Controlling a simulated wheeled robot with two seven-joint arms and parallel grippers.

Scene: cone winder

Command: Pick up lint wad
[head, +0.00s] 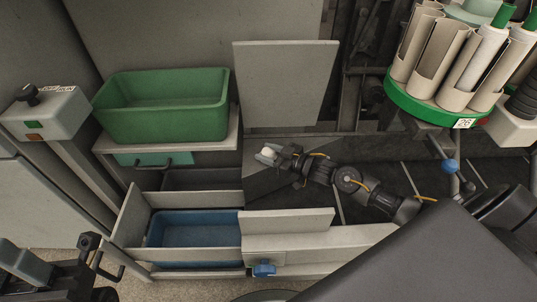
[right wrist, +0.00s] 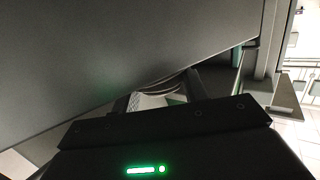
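A small pale, rounded lump, which looks like the lint wad (head: 268,151), shows in the head view at the tip of my right gripper (head: 270,156). The gripper reaches in from the right, low over the dark floor of the machine bay. The lump is at its fingers, but I cannot tell whether they are closed on it.
A green bin (head: 163,122) stands on a shelf at the left, and a blue bin (head: 195,243) sits in a low walled tray. An upright grey panel (head: 286,84) stands behind my right gripper. A green-rimmed carousel (head: 430,106) of tubes is at upper right.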

